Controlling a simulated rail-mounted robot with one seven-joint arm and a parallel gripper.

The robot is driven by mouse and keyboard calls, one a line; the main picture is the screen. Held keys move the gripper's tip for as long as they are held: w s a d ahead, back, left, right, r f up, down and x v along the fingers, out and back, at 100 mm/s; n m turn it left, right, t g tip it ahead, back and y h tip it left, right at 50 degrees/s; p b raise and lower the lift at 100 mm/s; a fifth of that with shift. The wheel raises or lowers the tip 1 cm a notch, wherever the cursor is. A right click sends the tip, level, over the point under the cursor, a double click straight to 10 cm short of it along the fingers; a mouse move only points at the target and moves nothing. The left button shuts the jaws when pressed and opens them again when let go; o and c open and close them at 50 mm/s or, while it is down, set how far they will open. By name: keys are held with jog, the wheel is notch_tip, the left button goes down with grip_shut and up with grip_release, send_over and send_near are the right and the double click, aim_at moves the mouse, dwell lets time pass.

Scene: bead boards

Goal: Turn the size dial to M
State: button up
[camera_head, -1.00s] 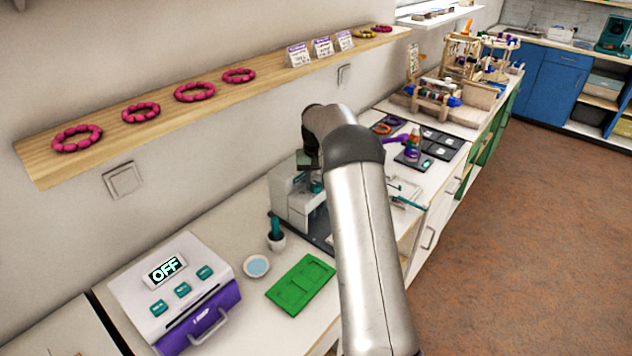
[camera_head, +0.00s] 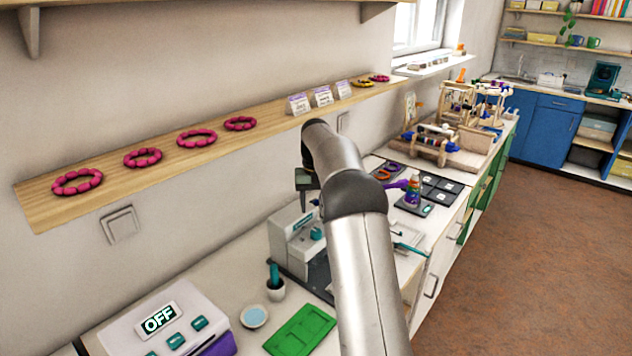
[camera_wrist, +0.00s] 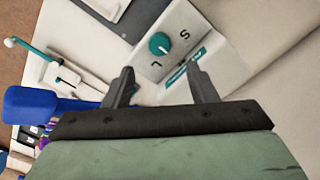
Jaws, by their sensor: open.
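The size dial (camera_wrist: 159,43) is a round teal knob on the pale face of a white machine, seen in the wrist view. An S is printed to its right and an L below it; I see no M clearly. A small light mark shows on the knob's lower right part. My gripper (camera_wrist: 160,76) is open and empty, its two fingers apart, pointing toward the dial without touching it. In the head view the machine (camera_head: 283,240) stands behind my arm, with the teal dial (camera_head: 316,233) on it and my gripper (camera_head: 306,180) above it.
A wooden shelf (camera_head: 110,188) with pink bead rings runs along the wall above. Bead boards (camera_head: 440,188) lie beyond.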

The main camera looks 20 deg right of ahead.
notch_tip(320, 180, up, 9)
jog(key=shift+p, duration=0.3)
jog(key=shift+f, duration=0.15)
jog(key=s+a+r+n, duration=0.1)
jog(key=s+a+r, duration=0.2)
jog(key=s+a, duration=0.5)
jog(key=s+a+f+n, duration=0.1)
jog(key=s+a+f, duration=0.2)
jog(key=s, duration=0.8)
jog(key=s+a+f+n, duration=0.1)
jog(key=s+a+f, duration=0.3)
jog(key=s, duration=0.7)
jog(key=s+a+f, duration=0.4)
jog(key=s, duration=0.7)
jog(key=shift+s+f+n+t, duration=0.2)
jog(key=shift+s+n+t, duration=0.05)
jog(key=shift+n+t, duration=0.15)
